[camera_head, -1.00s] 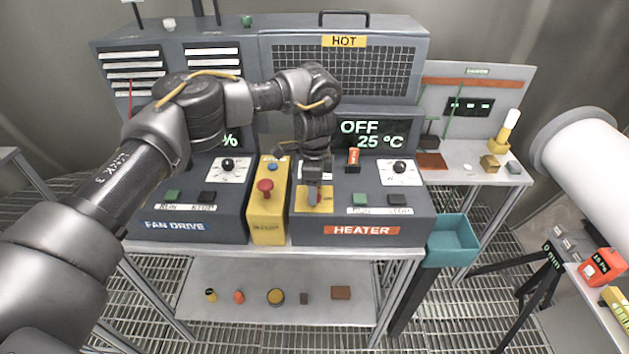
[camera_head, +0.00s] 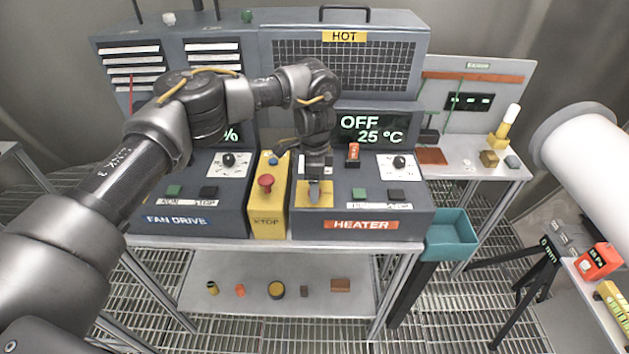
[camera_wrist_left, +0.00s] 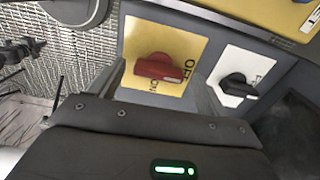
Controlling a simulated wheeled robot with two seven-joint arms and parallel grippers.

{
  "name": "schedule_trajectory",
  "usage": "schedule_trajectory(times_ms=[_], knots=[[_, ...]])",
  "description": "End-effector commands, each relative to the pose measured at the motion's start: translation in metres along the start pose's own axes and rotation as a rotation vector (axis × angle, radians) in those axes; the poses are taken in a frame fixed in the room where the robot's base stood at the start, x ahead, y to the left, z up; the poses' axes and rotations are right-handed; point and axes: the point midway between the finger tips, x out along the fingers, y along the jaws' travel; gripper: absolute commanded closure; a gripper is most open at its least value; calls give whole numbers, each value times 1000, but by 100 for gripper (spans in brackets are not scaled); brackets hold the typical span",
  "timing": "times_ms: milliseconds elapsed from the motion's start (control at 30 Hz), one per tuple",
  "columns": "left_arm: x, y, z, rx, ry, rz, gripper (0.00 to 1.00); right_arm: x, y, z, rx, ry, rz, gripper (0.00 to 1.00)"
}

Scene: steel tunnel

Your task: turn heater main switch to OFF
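The heater main switch is a red knob (camera_wrist_left: 160,68) on a yellow plate (camera_head: 327,200) at the left of the grey heater box (camera_head: 360,208). In the left wrist view the knob lies sideways on the plate (camera_wrist_left: 148,42), with lettering beside it. My left gripper (camera_head: 315,192) points down over the plate. In the left wrist view its grey fingers stand apart, on either side of the knob's near side; I cannot tell whether they touch it. In the head view the gripper hides the knob. The heater display (camera_head: 370,128) reads OFF and 25 °C. My right gripper is out of view.
A yellow box with a red stop button (camera_head: 265,182) stands close left of the heater box. A black dial (camera_head: 399,163), an orange-red part (camera_head: 353,151) and two push buttons sit right of my gripper. A teal bin (camera_head: 452,234) hangs at the right.

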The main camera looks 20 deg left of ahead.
Motion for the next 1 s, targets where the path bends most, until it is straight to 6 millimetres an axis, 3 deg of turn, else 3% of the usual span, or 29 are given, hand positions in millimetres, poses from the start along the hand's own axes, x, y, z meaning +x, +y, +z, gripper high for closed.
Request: schedule_trajectory(times_ms=[367, 800, 1000], knots=[[-6, 0, -1, 4, 1, -1, 22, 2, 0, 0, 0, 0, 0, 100], [-84, 0, 0, 1, -1, -4, 22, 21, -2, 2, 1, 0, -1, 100], [-104, 0, 0, 2, 0, 0, 22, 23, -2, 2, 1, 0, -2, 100]])
